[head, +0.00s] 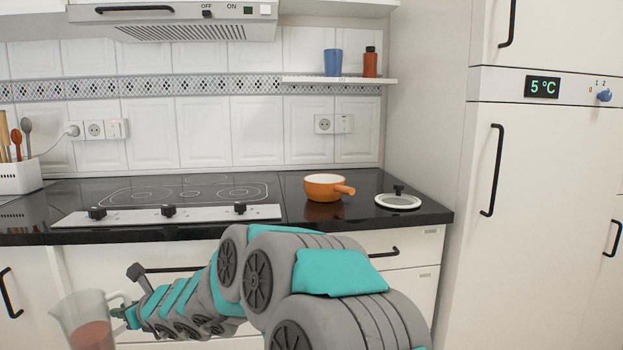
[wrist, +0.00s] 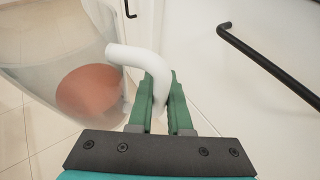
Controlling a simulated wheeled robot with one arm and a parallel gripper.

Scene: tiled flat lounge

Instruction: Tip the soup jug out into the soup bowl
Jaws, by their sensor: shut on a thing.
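The soup jug (head: 88,318) is clear, with reddish-brown soup in its lower part. It is at the bottom left of the head view, in front of the cabinets, roughly upright, its base cut off by the frame. In the wrist view the jug (wrist: 40,50) fills the left side, with its pale handle (wrist: 128,57) running between the green fingers. My gripper (head: 128,314) is shut on that handle; it also shows in the wrist view (wrist: 160,88). I see nothing that is clearly a soup bowl; an orange pot-like vessel (head: 322,188) with a side handle stands on the counter.
The black counter (head: 440,213) holds a hob (head: 185,190) with knobs, a white lid (head: 398,201) and a utensil box (head: 20,178). A tall white fridge (head: 540,200) stands right. Cabinet handles (head: 10,292) stick out. A shelf (head: 340,80) carries a blue cup (head: 333,63).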

